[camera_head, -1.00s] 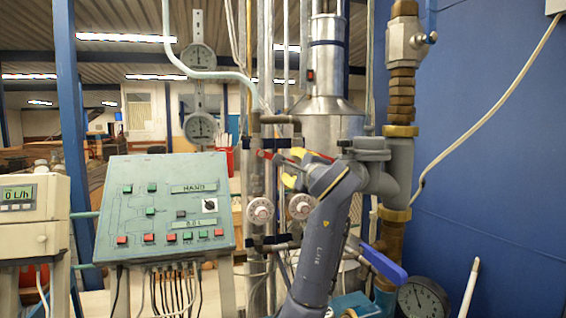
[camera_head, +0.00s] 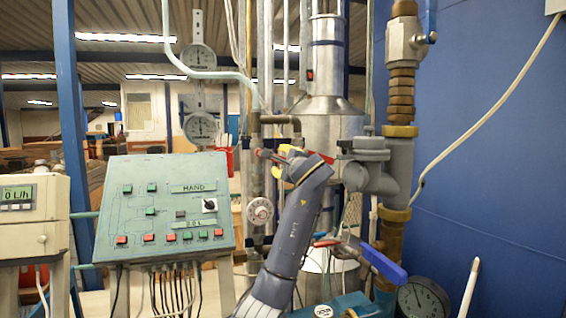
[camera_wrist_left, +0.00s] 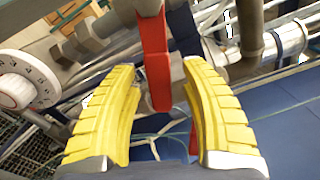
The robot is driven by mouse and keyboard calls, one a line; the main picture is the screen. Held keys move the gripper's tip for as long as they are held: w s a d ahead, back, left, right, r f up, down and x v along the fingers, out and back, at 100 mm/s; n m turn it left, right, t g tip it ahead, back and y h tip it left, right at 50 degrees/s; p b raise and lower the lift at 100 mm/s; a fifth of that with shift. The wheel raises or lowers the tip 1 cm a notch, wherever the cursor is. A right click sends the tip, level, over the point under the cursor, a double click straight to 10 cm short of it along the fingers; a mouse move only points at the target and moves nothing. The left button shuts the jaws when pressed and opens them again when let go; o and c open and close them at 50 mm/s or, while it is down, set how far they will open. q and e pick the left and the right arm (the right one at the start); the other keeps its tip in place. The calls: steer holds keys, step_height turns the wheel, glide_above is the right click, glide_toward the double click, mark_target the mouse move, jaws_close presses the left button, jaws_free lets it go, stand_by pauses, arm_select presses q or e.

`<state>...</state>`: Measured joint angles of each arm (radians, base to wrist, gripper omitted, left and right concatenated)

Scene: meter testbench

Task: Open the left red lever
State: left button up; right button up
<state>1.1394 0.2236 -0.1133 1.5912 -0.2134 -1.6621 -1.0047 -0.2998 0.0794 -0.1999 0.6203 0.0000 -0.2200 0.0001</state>
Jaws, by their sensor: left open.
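A red lever (camera_wrist_left: 155,60) stands between the two yellow fingers of my left gripper (camera_wrist_left: 165,115) in the left wrist view. The fingers are open, one on each side of it, with a visible gap on both sides. A second red piece (camera_head: 345,162) shows behind, to the right. A lower red lever (camera_head: 327,243) is below it. My right gripper is not in view.
A white round dial (camera_head: 260,211) sits on the pipe below my gripper; it also shows in the wrist view (camera_wrist_left: 18,88). A blue lever (camera_head: 384,265) and a pressure gauge (camera_head: 423,298) are at lower right. The green control panel (camera_head: 165,205) stands at left.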

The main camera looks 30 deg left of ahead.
arm_select(q)
jaws_close()
stand_by(0.3)
steer(key=shift+d, duration=0.1)
